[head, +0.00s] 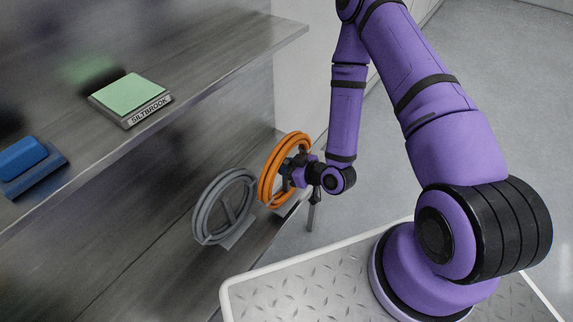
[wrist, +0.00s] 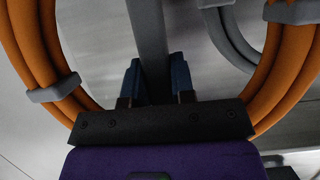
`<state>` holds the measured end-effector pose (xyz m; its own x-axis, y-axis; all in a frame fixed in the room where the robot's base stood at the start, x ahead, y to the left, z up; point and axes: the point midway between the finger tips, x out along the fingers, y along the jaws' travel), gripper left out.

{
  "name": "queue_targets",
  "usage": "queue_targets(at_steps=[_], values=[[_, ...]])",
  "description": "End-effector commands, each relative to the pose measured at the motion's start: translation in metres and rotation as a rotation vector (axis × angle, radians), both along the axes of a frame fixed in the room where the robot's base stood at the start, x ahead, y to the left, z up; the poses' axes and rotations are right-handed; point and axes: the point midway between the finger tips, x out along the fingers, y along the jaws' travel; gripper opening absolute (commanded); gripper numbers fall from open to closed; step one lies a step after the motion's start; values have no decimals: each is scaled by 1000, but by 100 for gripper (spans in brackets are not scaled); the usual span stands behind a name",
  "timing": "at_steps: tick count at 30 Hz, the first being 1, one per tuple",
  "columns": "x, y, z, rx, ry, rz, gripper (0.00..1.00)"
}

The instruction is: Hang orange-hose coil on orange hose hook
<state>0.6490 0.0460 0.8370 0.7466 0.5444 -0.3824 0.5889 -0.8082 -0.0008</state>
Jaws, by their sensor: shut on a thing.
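The orange-hose coil (head: 268,178) stands upright beside the lower shelf level in the head view. It fills both sides of the wrist view (wrist: 28,50), with grey clips around its strands. My gripper (head: 287,170) is at the middle of the coil. In the wrist view its blue fingers (wrist: 158,82) are shut on a grey bar (wrist: 149,40) that runs across the coil's centre. I cannot make out the orange hose hook; the coil and my gripper may hide it, and I cannot tell whether the coil touches it.
A grey hose coil (head: 198,210) stands just left of the orange one and shows in the wrist view (wrist: 226,42). Above is a metal shelf (head: 190,60) with a green-topped block (head: 130,92) labelled SILTBROOK and a blue block (head: 22,158). Floor at right is open.

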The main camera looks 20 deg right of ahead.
Motion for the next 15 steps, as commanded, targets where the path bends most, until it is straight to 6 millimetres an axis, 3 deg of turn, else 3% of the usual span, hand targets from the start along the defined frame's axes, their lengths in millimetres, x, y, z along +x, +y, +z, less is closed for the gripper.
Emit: queue_targets(at_steps=[15], values=[[94,-32,-8,-1,-7,-2,0]])
